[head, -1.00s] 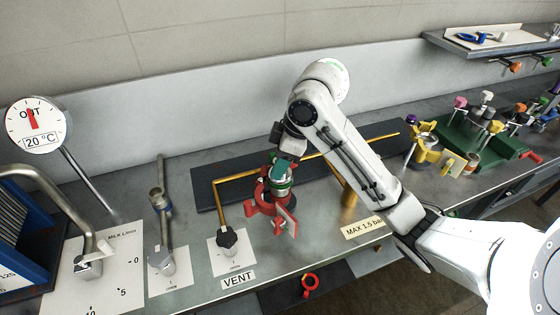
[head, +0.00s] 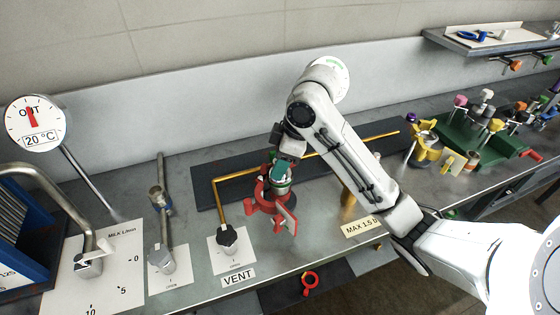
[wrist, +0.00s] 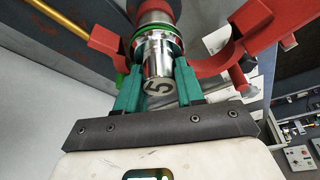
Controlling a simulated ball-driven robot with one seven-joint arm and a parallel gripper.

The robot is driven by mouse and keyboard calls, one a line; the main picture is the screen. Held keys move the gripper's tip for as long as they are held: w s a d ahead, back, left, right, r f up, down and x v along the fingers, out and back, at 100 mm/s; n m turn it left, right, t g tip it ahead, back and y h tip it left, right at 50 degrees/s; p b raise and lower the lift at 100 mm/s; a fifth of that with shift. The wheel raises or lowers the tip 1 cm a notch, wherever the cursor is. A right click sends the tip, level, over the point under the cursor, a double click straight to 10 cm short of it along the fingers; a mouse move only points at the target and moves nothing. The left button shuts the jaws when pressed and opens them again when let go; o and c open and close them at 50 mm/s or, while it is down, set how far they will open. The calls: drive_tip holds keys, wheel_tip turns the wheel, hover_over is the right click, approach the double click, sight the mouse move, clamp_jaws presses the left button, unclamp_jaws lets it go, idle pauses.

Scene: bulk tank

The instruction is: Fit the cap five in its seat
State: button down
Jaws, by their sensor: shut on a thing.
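Cap five (wrist: 158,78) is a shiny metal cylinder with a 5 on its end face, seen in the wrist view. My gripper (wrist: 155,75) has its teal fingers shut on it, one on each side. Beyond the cap is a green ring (wrist: 178,42) and a dark round part. A red clamp (wrist: 225,70) with open arms surrounds this spot. In the head view my gripper (head: 282,172) is at the red clamp (head: 268,200) on the bench. The cap is mostly hidden there, and I cannot tell how deep it sits in its seat.
A brass pipe (head: 240,178) runs behind the clamp over a dark plate. A black vent knob (head: 228,238) stands to the left. A dial (head: 36,124) stands far left.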

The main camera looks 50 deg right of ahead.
drive_tip(key=shift+f, duration=0.2)
drive_tip(key=c, duration=0.6)
unclamp_jaws()
drive_tip(key=p+v, duration=0.2)
drive_tip(key=v, duration=0.8)
drive_tip(key=shift+s+r, duration=0.15)
drive_tip(key=shift+r, duration=0.2)
